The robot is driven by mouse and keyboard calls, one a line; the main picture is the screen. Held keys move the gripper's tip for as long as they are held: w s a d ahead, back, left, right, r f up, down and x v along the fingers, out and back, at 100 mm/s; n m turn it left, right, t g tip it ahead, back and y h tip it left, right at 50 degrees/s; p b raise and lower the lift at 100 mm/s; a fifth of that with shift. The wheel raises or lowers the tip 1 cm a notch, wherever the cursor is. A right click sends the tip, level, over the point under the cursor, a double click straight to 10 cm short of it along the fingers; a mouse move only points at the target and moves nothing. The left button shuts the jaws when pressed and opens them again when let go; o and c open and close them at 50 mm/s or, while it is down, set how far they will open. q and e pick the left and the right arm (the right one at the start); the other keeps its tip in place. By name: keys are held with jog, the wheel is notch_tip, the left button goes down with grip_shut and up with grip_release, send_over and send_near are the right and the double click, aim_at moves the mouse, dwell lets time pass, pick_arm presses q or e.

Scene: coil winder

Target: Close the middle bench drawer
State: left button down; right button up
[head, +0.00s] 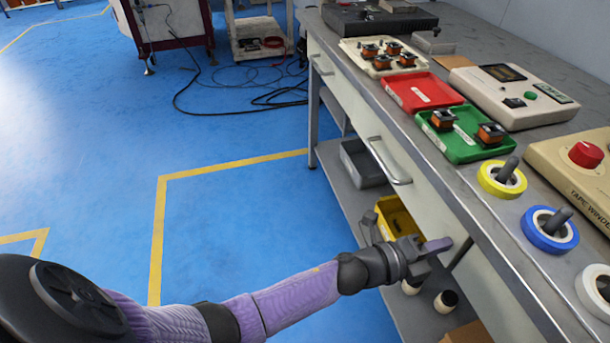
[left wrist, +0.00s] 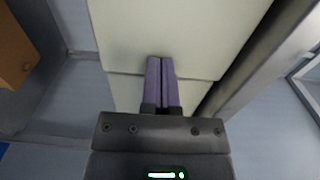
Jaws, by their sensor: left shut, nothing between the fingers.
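The middle bench drawer (head: 408,182) is the cream front with a metal bar handle (head: 388,163) below the bench top. It looks slightly proud of the panel beside it, but I cannot tell how far it is out. My left gripper (head: 440,245) is shut and empty at the near end of this drawer, by a dark gap. In the left wrist view the closed fingertips (left wrist: 160,60) lie across the seam between two cream panels, the upper one (left wrist: 180,35) apparently the middle drawer. Contact is unclear. My right gripper is not in view.
The bench top (head: 470,185) carries a red tray (head: 415,101), a green tray (head: 461,150), and tape rolls such as the blue one (head: 530,238). A yellow bin (head: 395,215) and a grey bin (head: 358,172) stand on the shelf below. Blue floor is clear at the left.

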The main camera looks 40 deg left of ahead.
pick_arm(q)
jog(key=shift+w+d+r, duration=0.1)
jog(key=shift+w+d, duration=0.15)
jog(key=shift+w, duration=0.1)
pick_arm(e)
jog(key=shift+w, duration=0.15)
pick_arm(q)
jog(key=shift+r, duration=0.15)
jog(key=shift+r, duration=0.1)
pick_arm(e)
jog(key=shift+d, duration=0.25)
